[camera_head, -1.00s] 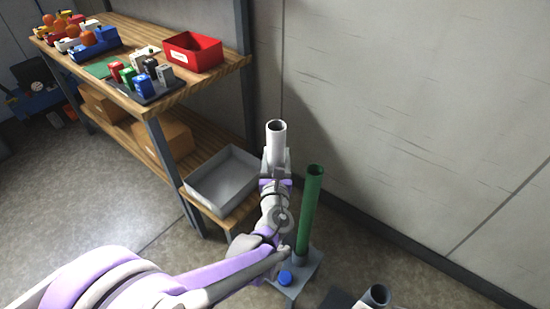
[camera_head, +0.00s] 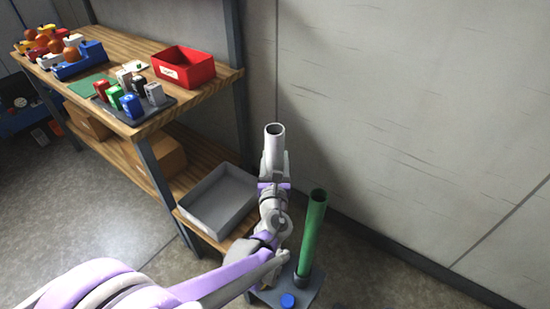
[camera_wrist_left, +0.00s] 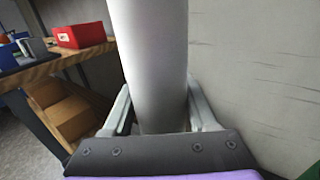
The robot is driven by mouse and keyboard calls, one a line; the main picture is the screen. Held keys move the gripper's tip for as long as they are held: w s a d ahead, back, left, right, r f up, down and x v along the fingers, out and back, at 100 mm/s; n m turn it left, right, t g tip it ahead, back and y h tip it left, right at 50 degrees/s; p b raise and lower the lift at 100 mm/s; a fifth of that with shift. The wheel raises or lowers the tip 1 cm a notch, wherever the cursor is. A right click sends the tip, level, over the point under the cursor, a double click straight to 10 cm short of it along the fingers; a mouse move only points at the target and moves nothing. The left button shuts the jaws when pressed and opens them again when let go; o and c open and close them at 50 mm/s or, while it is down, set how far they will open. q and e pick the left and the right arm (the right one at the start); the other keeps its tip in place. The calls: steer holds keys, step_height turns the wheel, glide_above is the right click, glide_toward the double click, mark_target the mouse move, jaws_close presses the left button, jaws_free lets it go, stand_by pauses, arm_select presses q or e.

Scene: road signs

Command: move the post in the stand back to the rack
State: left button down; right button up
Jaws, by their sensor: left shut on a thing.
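A pale grey hollow post (camera_head: 274,137) stands about upright in my left gripper (camera_head: 273,172), its open top showing above the fingers. In the left wrist view the same post (camera_wrist_left: 150,60) fills the middle, between the two fingers (camera_wrist_left: 158,118), which are shut on it. Its lower end is hidden behind my gripper and arm. A green hollow post (camera_head: 313,235) stands just right of my arm, in a socket on a grey base (camera_head: 310,292) with a blue knob (camera_head: 287,300). I cannot tell whether this base is the stand or the rack. My right gripper is not in view.
A grey tray (camera_head: 218,202) sits low, left of my gripper. A wall (camera_head: 420,110) closes the right.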

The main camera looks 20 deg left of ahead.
arm_select(q)
step_height(320, 180, down, 15)
steer(key=b, duration=1)
steer(key=shift+r, duration=0.15)
stand_by(0.7)
steer(key=shift+c, duration=0.6)
jaws_free()
steer(key=shift+f, duration=0.2)
steer(key=v, duration=1)
steer(key=shift+s+p, duration=0.3)
steer(key=shift+s, duration=0.05)
